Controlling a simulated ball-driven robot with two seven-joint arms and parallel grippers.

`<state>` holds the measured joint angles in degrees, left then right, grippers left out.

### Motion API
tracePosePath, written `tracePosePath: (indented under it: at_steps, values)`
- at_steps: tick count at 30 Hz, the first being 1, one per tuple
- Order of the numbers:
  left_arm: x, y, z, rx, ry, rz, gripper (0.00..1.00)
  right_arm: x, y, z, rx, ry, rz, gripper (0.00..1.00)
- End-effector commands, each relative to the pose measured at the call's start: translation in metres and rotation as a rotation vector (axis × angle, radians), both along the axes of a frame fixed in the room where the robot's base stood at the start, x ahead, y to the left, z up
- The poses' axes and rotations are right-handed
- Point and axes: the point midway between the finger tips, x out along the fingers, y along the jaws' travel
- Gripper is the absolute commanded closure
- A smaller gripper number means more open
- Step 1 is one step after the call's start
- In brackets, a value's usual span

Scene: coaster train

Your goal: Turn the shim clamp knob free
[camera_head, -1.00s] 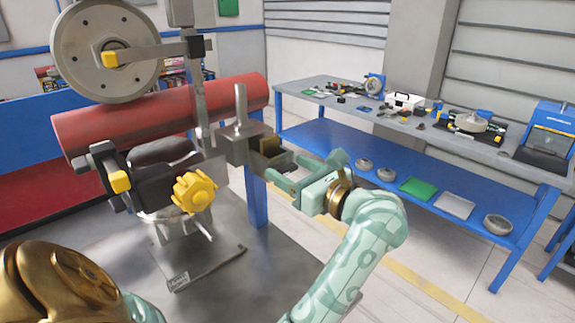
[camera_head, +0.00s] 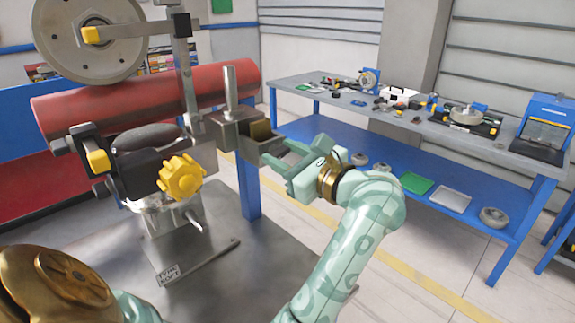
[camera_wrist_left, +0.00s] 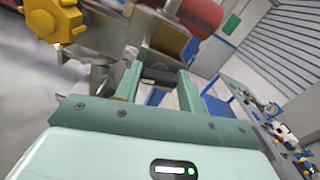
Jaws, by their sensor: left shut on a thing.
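A grey metal clamp block (camera_head: 228,130) with an upright steel post (camera_head: 230,86) stands at the centre, in front of a red tube (camera_head: 110,105). My left gripper (camera_head: 276,151) is at the right side of this block. In the left wrist view, its two green fingers (camera_wrist_left: 160,80) are on either side of a short dark piece, probably the shim clamp knob (camera_wrist_left: 158,76). They are shut on it, and it is partly hidden by the fingers. A yellow lobed knob (camera_head: 181,177) is farther left and untouched; it also shows in the left wrist view (camera_wrist_left: 55,18). My right gripper is not in view.
A grey wheel (camera_head: 88,35) is above the red tube. A metal base plate (camera_head: 225,262) is below. A blue-framed workbench (camera_head: 345,115) with tools and a lower shelf stands at the back right. The floor between is open.

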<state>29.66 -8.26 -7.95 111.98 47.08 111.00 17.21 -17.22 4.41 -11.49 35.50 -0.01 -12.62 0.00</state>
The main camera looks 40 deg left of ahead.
Motion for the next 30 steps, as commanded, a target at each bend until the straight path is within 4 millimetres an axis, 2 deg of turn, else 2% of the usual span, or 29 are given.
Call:
tracePosePath:
  at_steps: [1,9,30]
  values:
    - [0.001,0.0,-0.008,-0.002,-0.038,0.0,0.83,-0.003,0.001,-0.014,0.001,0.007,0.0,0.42]
    - [0.0,0.0,-0.008,-0.023,-0.292,0.001,0.83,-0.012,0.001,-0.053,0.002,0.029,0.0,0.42]
    - [-0.001,0.0,-0.009,-0.082,-0.953,0.001,0.83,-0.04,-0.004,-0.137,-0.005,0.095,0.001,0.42]
